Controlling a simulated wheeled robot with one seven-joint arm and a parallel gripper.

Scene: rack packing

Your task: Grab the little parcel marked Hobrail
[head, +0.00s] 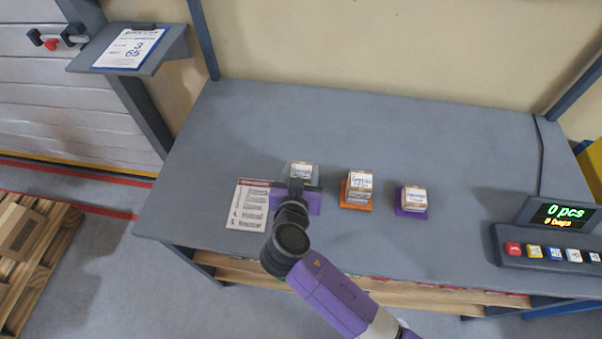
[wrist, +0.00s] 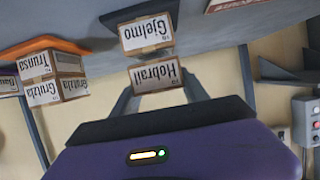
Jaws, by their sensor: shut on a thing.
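The small brown parcel with a white label reading Hobrail (wrist: 156,76) is between my two fingers in the wrist view, where the labels appear upside down. My gripper (wrist: 158,92) is shut on it. A second parcel marked Gjelmo (wrist: 148,33) shows just beyond it, nearer the table surface; whether the two touch is hard to tell. My gripper hides much of that spot.
A parcel stack (head: 358,184) stands on an orange mat to the right, with labels reading Trunsa and Grutzla in the wrist view. Another parcel (head: 412,196) sits on a purple mat. A printed sheet (head: 248,205) lies left. A button console (head: 548,245) is far right. The table's back is clear.

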